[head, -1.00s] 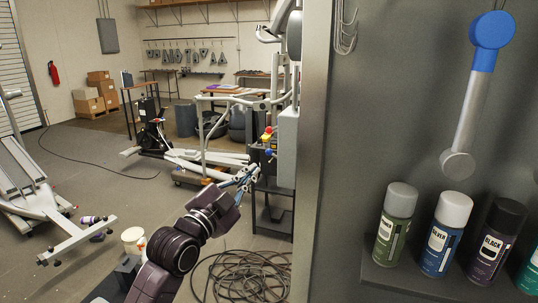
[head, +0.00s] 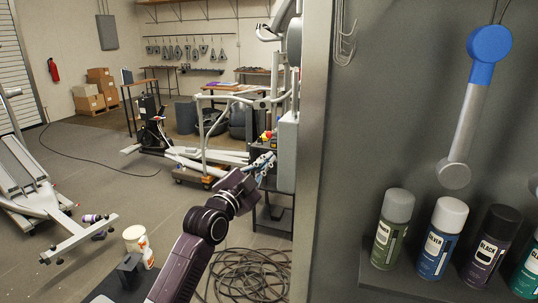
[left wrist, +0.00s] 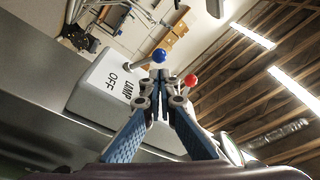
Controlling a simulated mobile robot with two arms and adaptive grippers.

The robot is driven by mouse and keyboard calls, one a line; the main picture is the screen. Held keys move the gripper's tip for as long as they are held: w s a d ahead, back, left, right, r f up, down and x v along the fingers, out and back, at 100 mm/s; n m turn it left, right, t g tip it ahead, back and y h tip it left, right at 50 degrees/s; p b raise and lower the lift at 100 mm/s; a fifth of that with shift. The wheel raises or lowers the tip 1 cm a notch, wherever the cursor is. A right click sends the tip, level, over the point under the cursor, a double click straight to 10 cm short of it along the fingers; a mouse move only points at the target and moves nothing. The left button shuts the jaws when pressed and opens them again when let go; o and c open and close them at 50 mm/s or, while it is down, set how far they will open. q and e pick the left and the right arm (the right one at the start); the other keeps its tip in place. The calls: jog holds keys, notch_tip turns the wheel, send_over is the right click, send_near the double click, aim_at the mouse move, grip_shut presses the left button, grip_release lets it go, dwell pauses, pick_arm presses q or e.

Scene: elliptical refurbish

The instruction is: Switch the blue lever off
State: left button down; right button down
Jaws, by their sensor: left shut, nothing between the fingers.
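The blue lever's round knob (left wrist: 159,55) shows in the left wrist view, just beyond my fingertips. Whether they touch it I cannot tell. It stands at a pale switch box (left wrist: 92,84) marked "LAMP" and "OFF". A red knob (left wrist: 190,79) is just right of the fingertips. My left gripper (left wrist: 160,76) is shut and empty, with blue-grey fingers. In the head view my left gripper (head: 265,160) is at the small control panel, below a red and yellow part (head: 268,136). The blue knob is not clear there. My right gripper is not in view.
A dark cabinet side (head: 425,90) fills the right, with spray cans (head: 442,238) on a shelf and a blue-headed tool (head: 478,90) hanging. A coiled cable (head: 250,272) and a white tub (head: 135,238) are on the floor. Exercise-machine frames stand around.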

pick_arm(q)
jog(key=shift+w+d+r, duration=0.1)
jog(key=shift+w+d, duration=0.15)
jog(key=shift+w, duration=0.4)
jog(key=shift+a+f+n, duration=0.2)
jog(key=shift+f+n, duration=0.1)
jog(key=shift+n, duration=0.7)
jog(key=n, duration=0.2)
jog(key=f+n+t+y, duration=0.1)
jog(key=n, duration=0.1)
jog(key=a+f+n, duration=0.1)
jog(key=n, duration=0.1)
jog(key=shift+w+n+y, duration=0.2)
jog(key=shift+n+y, duration=0.1)
jog(key=shift+s, duration=0.1)
